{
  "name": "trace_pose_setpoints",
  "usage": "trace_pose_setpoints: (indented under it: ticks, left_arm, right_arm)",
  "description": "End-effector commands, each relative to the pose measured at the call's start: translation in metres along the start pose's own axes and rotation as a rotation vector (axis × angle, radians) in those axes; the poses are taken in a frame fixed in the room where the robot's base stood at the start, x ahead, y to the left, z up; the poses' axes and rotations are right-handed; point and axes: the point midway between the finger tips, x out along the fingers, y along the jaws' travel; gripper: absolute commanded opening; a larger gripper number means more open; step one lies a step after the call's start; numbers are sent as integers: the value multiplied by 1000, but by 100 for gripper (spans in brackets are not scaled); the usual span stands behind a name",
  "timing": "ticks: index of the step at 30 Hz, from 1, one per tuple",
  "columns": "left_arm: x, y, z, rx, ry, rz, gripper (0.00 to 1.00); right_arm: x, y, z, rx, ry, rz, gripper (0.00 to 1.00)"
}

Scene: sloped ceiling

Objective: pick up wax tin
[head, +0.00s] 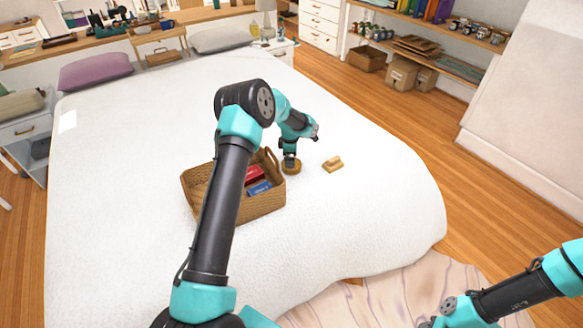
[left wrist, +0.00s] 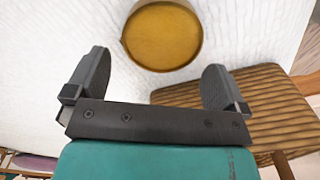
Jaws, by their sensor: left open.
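The wax tin (head: 291,168) is a small round, golden-brown tin on the white bed, just right of the wicker basket. In the left wrist view the tin (left wrist: 162,36) shows as a round yellow-brown disc ahead of the fingers. My left gripper (head: 290,159) is above the tin in the head view. In the left wrist view my left gripper (left wrist: 157,62) is open, with its fingers spread wider than the tin and nothing between them. My right arm comes in at the bottom right of the head view, and its gripper is cut off by the frame edge.
The wicker basket (head: 262,205) holds a red and a blue item close left of the tin; its side (left wrist: 245,105) shows near the right finger. A small wooden brush (head: 333,164) lies to the right. The bed (head: 380,200) is otherwise clear around them.

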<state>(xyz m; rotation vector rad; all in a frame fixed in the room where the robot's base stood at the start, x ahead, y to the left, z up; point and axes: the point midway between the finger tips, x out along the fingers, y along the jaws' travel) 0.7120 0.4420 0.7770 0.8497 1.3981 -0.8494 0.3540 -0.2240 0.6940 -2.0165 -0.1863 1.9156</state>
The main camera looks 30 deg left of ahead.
Motion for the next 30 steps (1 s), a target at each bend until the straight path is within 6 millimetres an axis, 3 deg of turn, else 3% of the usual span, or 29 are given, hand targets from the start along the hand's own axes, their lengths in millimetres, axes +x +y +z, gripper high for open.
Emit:
trace_pose_setpoints:
  ticks: [8, 20, 30]
  left_arm:
    - [4, 0, 0, 0, 0, -1, 100]
    - [49, -2, 0, -1, 0, -1, 100]
    - [52, -2, 0, 0, 0, 0, 100]
  right_arm:
    - [0, 0, 0, 0, 0, 0, 43]
    - [0, 0, 0, 0, 0, 0, 43]
    - [0, 0, 0, 0, 0, 0, 43]
